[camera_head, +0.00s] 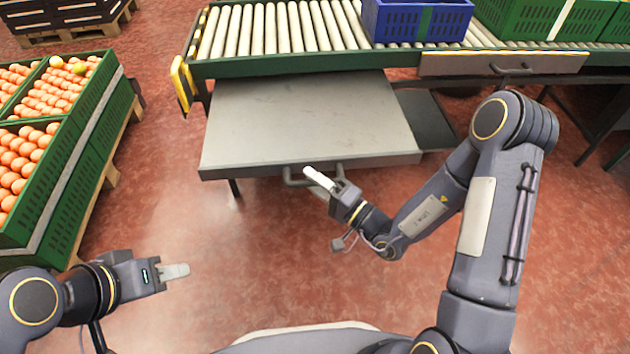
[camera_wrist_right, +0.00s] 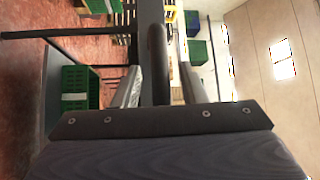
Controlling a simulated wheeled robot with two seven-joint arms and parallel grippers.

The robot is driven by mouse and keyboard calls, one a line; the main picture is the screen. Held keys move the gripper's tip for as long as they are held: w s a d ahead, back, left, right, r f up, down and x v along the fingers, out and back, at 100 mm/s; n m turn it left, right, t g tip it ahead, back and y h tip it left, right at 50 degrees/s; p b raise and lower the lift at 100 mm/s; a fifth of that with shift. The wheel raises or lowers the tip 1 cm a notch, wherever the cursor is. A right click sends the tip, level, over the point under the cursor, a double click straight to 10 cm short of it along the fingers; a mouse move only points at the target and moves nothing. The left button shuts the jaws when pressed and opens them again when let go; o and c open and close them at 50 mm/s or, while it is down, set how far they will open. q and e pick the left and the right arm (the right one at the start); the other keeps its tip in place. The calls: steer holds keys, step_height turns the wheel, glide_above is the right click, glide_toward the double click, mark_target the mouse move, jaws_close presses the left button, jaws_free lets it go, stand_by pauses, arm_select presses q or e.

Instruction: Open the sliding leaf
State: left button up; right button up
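The sliding leaf (camera_head: 300,122) is a flat grey panel standing out from under the roller conveyor. Its bar handle (camera_head: 291,180) is on the front edge. My right gripper (camera_head: 319,180) is at that handle. In the right wrist view the dark handle bar (camera_wrist_right: 158,65) runs between the two fingers of my right gripper (camera_wrist_right: 160,85), with a narrow gap visible on each side, so the fingers look open around it. My left gripper (camera_head: 174,271) is low at the left, away from the leaf and holding nothing visible; its finger spacing cannot be made out.
The roller conveyor (camera_head: 280,28) runs along the back with a blue crate (camera_head: 400,22) and green crates (camera_head: 520,18). A drawer-like front (camera_head: 470,66) with a handle is at the right. Green crates of oranges (camera_head: 85,135) stand at the left. The red floor before the leaf is clear.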

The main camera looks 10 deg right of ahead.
steer(key=shift+s, duration=0.1)
steer(key=v, duration=0.7)
steer(key=shift+s+d+p, duration=0.25)
steer(key=shift+p, duration=0.15)
steer(key=s+a+r+n+g+y, duration=0.2)
steer(key=s+a+r+n+g, duration=0.2)
steer(key=s+r+n+g, duration=0.7)
steer(key=s+d+m+t+h, duration=0.3)
steer(key=s+d+m+h, duration=0.25)
steer(key=d+h, duration=0.75)
step_height(320, 180, up, 32)
steer(key=p, duration=3.2)
steer(key=shift+s+d+r+y, duration=0.2)
steer(key=shift+s+d+y, duration=0.2)
steer(key=shift+s+d, duration=0.1)
